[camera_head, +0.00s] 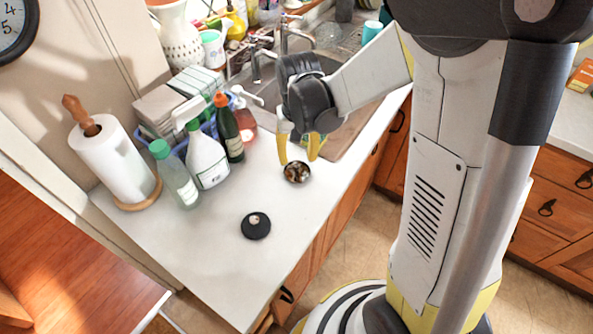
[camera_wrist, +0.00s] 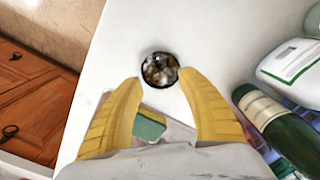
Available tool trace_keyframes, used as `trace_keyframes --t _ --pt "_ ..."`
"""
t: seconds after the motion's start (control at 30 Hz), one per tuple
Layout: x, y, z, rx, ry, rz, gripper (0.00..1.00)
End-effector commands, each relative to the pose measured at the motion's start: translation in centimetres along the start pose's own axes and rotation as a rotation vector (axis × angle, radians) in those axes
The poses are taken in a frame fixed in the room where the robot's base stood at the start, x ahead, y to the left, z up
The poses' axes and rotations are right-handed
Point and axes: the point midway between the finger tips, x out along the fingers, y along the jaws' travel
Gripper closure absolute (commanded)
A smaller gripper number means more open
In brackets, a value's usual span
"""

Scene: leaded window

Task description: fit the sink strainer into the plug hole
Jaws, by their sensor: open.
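The sink strainer (camera_head: 297,172), a small round shiny metal cup with a dark rim, lies on the white counter near the sink (camera_head: 340,144). It also shows in the wrist view (camera_wrist: 160,70), just beyond the fingertips and roughly centred between them. My gripper (camera_head: 298,159) has its two yellow fingers spread and pointing down beside the strainer. It holds nothing; whether a finger touches the strainer I cannot tell. In the wrist view the gripper (camera_wrist: 160,80) is also open. The plug hole does not show; my arm covers part of the sink.
A black disc with a pale knob (camera_head: 256,226) lies on the counter. A dark green bottle (camera_head: 229,133), a white spray bottle (camera_head: 206,158) and a paper towel roll (camera_head: 112,160) stand left. The tap (camera_head: 282,40) is behind the sink. The counter's front is clear.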

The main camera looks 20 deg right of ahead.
Motion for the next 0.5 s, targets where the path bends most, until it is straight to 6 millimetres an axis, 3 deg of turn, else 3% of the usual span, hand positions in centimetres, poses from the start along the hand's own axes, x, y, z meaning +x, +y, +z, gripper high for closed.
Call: trace_keyframes --t 0.23,0.5 --pt "4.1 0.1 -0.7 0.000 0.000 0.000 0.54" --pt "4.3 0.1 -0.6 0.000 0.000 0.000 0.55"
